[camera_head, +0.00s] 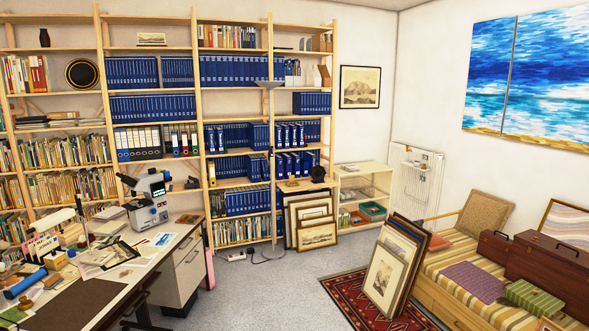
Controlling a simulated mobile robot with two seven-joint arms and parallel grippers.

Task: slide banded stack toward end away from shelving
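A green and pale striped bundle (532,298) lies on the daybed (452,285) at the lower right, in front of a brown case; it looks like the banded stack, but I cannot make out a separate band. A flat purple cloth (474,282) lies on the daybed to its left. The tall shelving (198,100) fills the left and back wall, far from the daybed. Neither of my grippers is in view.
Framed prints (390,272) lean against the daybed's left side on a red rug (340,288). Brown cases (550,270) stand along the daybed's back. A cluttered desk (160,262) stands at the left. Grey floor (265,290) is clear between desk and rug.

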